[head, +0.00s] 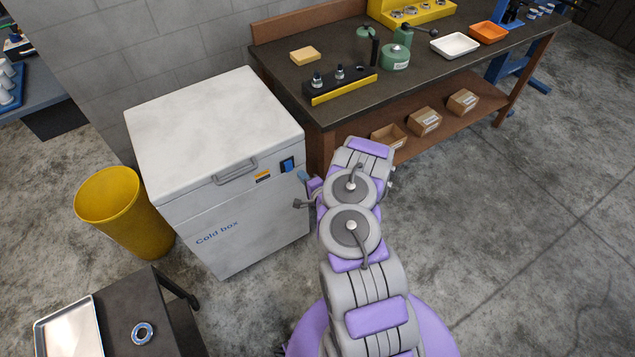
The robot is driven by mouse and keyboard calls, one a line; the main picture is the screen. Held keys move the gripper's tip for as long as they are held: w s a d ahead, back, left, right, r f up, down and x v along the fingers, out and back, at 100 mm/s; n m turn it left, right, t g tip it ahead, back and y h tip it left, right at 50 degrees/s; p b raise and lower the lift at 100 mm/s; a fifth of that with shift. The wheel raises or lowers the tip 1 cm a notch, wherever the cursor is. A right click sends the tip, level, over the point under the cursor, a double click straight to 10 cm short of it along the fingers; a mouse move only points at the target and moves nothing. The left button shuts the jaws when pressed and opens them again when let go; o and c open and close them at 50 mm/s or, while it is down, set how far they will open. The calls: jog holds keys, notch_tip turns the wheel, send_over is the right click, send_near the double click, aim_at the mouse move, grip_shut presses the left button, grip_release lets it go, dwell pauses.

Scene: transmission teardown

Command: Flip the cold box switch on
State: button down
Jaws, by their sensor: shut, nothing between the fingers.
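The cold box (222,205) is a white chest with a closed lid, a handle and blue "Cold box" lettering on its front. Its switch (288,165) is a blue rocker on a dark plate, near the front's upper right corner, beside a small orange label. Its on or off position is too small to tell. My gripper (304,178) is shut and empty, just right of the switch and close to the box's right front edge. The arm's wrist partly hides it. A small gap shows between gripper and switch; contact cannot be judged.
A workbench (420,58) with a black fixture (342,88), green parts and trays stands behind to the right. A yellow bin (125,210) stands left of the box. A dark cart (150,300) with a metal tray and ring is at lower left. The floor at right is clear.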

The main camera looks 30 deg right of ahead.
jog(key=shift+s+r+p, duration=1.2)
jog(key=shift+s+r, duration=0.55)
jog(key=shift+s, duration=1.65)
jog(key=w+a+r+n+g+y, duration=0.2)
jog(key=w+a+r+n+g, duration=0.3)
jog(key=a+r+n, duration=0.25)
jog(key=s+a+r+n+g, duration=0.1)
jog(key=s+r+n+g, duration=0.25)
jog(key=r, duration=0.55)
jog(key=s+a+r+n+g+h, duration=0.1)
jog(key=s+a+r+n+g, duration=0.1)
jog(key=s+r, duration=0.5)
jog(key=s+a+r+n+g, duration=0.2)
jog(key=s+r, duration=0.6)
jog(key=s, duration=1)
jog(key=s+a+r+n+g+h, duration=0.1)
jog(key=s+a+r+g, duration=0.4)
jog(key=s, duration=0.8)
notch_tip(320, 180, up, 3)
jog(key=shift+s+a+f+n+h, duration=0.2)
jog(key=shift+s+n+h, duration=0.15)
jog(key=shift+n, duration=0.45)
